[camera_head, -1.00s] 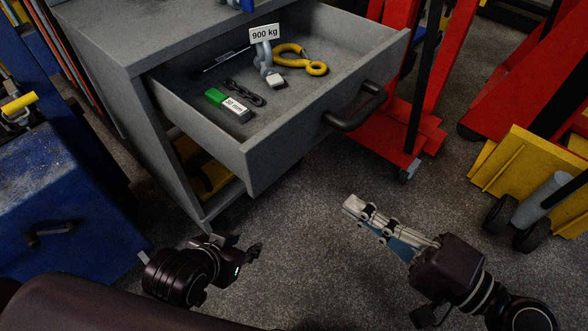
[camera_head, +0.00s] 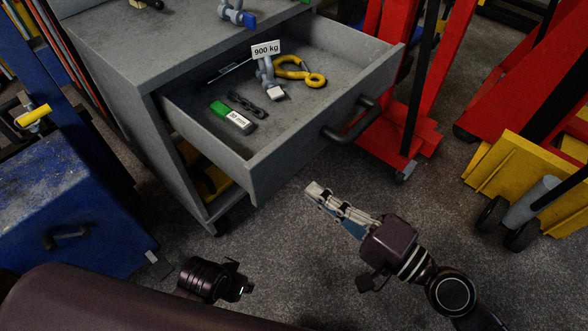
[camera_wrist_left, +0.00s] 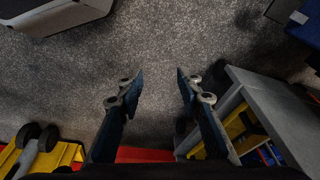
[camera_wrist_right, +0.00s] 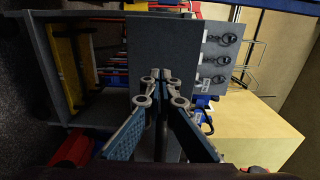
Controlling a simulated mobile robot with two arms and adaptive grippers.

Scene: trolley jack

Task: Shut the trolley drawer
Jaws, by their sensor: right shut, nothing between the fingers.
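The grey trolley drawer (camera_head: 300,150) stands pulled out of the grey trolley (camera_head: 110,45), with a dark bar handle (camera_head: 350,122) on its front. Inside lie a yellow hook (camera_head: 303,72), a grey shackle with a 900 kg tag (camera_head: 266,48), a dark chain (camera_head: 248,105) and a green-and-white block (camera_head: 232,116). My right gripper (camera_head: 316,190) is shut and empty, a little in front of and below the drawer front; it also shows in the right wrist view (camera_wrist_right: 160,78). My left gripper (camera_wrist_left: 160,78) is open and empty over the floor, low in the head view.
A blue cabinet (camera_head: 65,205) stands at the left. Red equipment (camera_head: 400,130) on castors stands close beyond the drawer's right side. A yellow wheeled item (camera_head: 510,170) is at the right. Yellow things (camera_head: 212,183) show beneath the drawer. Grey floor in front is clear.

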